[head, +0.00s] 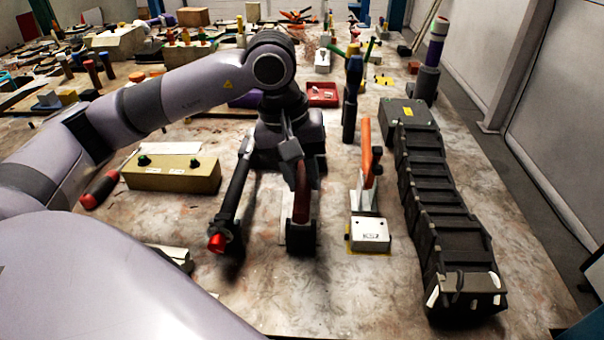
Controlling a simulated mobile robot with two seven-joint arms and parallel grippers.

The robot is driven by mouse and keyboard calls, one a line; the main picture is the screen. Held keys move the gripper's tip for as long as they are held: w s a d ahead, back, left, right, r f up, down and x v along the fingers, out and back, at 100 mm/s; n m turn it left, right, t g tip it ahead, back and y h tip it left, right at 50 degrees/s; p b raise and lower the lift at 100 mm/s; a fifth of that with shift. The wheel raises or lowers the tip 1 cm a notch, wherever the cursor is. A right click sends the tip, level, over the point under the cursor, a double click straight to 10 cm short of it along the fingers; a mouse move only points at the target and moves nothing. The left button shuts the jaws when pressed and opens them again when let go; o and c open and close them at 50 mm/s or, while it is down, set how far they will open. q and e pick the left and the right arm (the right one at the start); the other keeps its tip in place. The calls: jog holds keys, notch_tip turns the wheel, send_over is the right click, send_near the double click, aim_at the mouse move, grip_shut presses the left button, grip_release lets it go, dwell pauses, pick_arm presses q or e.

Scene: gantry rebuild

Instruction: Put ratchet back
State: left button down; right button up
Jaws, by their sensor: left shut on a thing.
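My left gripper (287,146) points down over the middle of the bench, and much of its jaw is hidden by dark parts around it. It appears shut on the ratchet (236,188), a long black tool with a red end that slants down to the lower left. The red end is low over the bench, and I cannot tell whether it touches. Right beside it stands a dark red upright handle (302,192) on a black block (301,236). My right gripper is not in view.
An orange-handled clamp on a white block (370,234) and a black segmented cable chain (440,196) stand right. A red tray (322,94) lies behind.

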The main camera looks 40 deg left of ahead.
pick_arm(q)
jog(key=shift+b+x, duration=0.95)
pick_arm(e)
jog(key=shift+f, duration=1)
pick_arm(q)
jog(key=shift+s+a+r, duration=0.1)
jog(key=shift+s+a, duration=0.05)
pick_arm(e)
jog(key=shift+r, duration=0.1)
pick_arm(q)
jog(key=c, duration=0.8)
grip_release()
jog(key=v, duration=0.6)
jog(key=shift+a+r, duration=0.1)
jog(key=shift+r, duration=0.45)
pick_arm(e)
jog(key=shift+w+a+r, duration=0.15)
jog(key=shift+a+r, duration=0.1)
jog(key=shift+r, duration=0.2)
